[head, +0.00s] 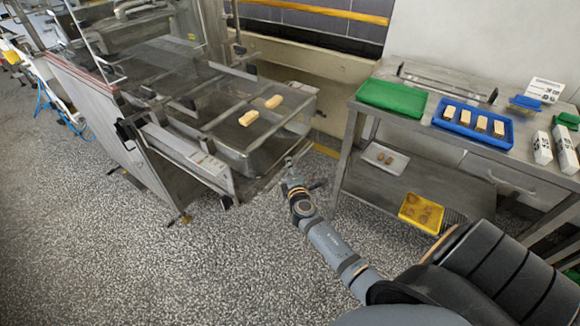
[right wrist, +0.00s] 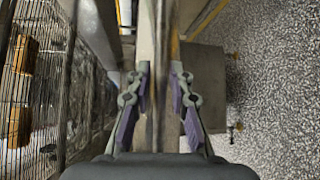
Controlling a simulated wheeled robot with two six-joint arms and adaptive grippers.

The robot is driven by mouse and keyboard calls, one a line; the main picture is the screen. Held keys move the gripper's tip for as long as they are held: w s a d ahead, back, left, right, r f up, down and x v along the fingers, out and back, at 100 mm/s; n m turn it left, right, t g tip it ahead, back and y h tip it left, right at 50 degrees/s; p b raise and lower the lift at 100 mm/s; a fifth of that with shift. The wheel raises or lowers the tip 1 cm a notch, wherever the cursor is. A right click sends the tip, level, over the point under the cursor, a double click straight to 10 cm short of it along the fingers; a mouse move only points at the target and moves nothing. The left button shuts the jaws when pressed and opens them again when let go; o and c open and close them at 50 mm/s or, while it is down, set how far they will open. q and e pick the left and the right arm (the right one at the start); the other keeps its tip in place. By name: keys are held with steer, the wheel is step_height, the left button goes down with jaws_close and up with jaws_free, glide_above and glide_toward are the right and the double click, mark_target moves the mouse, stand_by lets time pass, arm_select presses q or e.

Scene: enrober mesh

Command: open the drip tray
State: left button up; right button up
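My right gripper (head: 290,162) is at this end, close to the tray's near right corner. In the right wrist view the right gripper (right wrist: 160,88) is open, with its purple-padded fingers on either side of a narrow metal edge (right wrist: 164,125). I cannot tell whether they touch it. My left gripper is not in view.
A steel table (head: 357,107) stands to the right, with a green tray (head: 392,97), a blue tray (head: 464,133) of bars and white cartons (head: 542,148). Its lower shelf holds a yellow tray (head: 421,213). The speckled floor (head: 220,265) in front is clear.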

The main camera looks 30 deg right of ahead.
steer(key=shift+w, duration=0.1)
jaws_close()
stand_by(0.4)
